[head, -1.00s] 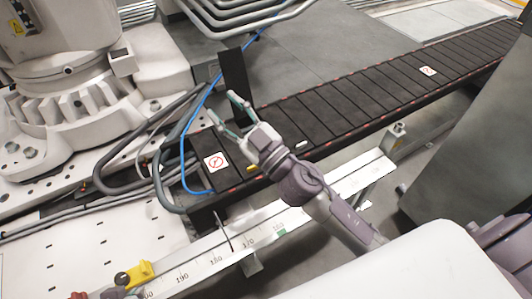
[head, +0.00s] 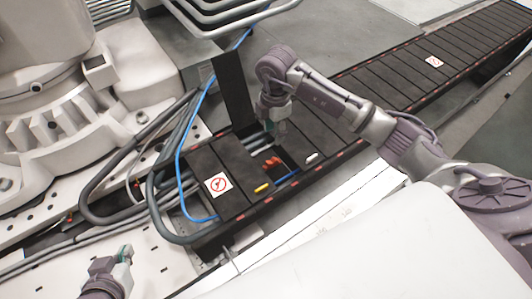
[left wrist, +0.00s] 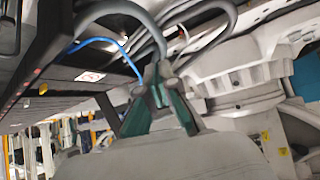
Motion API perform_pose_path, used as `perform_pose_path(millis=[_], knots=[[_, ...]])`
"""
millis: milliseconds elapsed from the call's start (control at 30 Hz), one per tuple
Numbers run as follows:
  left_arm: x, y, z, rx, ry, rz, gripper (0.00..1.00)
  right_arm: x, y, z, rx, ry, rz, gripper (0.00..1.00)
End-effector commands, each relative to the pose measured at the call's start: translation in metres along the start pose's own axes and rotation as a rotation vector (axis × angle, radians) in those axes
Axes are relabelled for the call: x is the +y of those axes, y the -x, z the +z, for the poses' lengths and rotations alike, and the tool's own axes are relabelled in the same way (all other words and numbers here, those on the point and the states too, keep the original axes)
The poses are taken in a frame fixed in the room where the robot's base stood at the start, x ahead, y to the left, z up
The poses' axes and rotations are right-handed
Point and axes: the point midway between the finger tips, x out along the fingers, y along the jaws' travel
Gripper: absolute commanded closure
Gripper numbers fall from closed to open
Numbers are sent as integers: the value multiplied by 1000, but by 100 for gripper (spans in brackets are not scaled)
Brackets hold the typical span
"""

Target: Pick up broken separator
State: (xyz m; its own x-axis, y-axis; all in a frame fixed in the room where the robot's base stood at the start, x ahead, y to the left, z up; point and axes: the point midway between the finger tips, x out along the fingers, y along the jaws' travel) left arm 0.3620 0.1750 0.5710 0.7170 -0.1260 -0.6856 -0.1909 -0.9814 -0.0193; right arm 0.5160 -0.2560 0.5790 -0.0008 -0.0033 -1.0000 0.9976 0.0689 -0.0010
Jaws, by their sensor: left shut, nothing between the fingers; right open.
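Orange-red pieces (head: 272,162) lie in the opened section of the black cable track; they look like the broken separator, though too small to make out exactly. My right gripper (head: 279,128) hangs over this opening, pointing down, just above and behind the pieces and apart from them. It is open and its fingers are partly hidden by its own body. My left gripper (head: 126,254) is low at the left, away from the opening. Its green fingers, close in the left wrist view (left wrist: 158,78), are shut and empty.
A black track cover (head: 235,92) stands upright behind the opening. A yellow piece (head: 262,187) and a white piece (head: 312,158) sit at the track's near edge. A blue cable (head: 181,135) and grey hoses (head: 112,178) curve at the left. A warning sticker (head: 218,184) marks the track.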

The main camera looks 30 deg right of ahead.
Motion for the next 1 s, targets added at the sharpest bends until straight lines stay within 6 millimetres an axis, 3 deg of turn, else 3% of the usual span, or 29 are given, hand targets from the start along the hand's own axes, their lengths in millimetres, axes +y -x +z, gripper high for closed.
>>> perform_pose_path(millis=[200, 400, 533, 767, 1000], knots=[[6, -6, -38, 210, -3, 13, 100, -1, -36, -1, 0, 0, -5, 54], [11, -1, -79, 430, -3, 26, 100, -1, -67, -1, 2, 1, -4, 54], [14, 6, -96, 527, -3, 31, 100, -1, -79, -2, 3, 2, -4, 54], [16, 11, -108, 603, -2, 37, 100, -1, -87, -2, 3, 3, -2, 54], [21, 32, -140, 837, 2, 52, 100, -1, -110, -6, 4, 3, -3, 54]])
